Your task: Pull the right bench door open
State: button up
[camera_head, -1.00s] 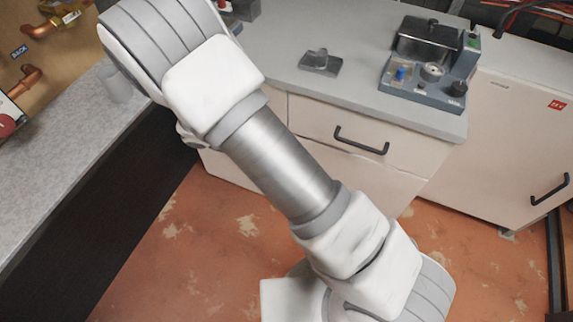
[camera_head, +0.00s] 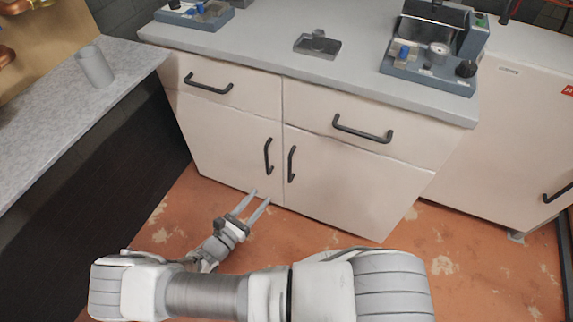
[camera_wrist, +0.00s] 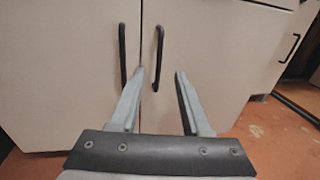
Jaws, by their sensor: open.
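The bench (camera_head: 300,62) has two white doors below two drawers, and both doors look shut. The right bench door (camera_head: 350,185) carries a black vertical handle (camera_head: 291,164) near its left edge. In the wrist view that handle (camera_wrist: 158,58) stands just beyond my fingertips, roughly between them. The left door (camera_head: 222,140) has its own black handle (camera_head: 268,156), which in the wrist view (camera_wrist: 122,55) lies left of my fingers. My gripper (camera_head: 261,197) is open and empty, low in front of the doors, apart from both handles as far as I can tell.
Drawer handles (camera_head: 362,131) stick out above the doors. Devices (camera_head: 432,50) stand on the benchtop. A grey counter (camera_head: 70,115) with a cup (camera_head: 95,66) runs along the left. A white cabinet (camera_head: 515,130) stands at right. The orange floor (camera_head: 450,250) before the doors is clear.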

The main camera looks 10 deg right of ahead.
aim_at(289, 164)
jog(key=b+x, duration=0.2)
jog(key=x, duration=1.5)
jog(key=shift+d+b, duration=0.1)
jog(key=shift+b, duration=0.3)
grip_shut()
dwell(0.5)
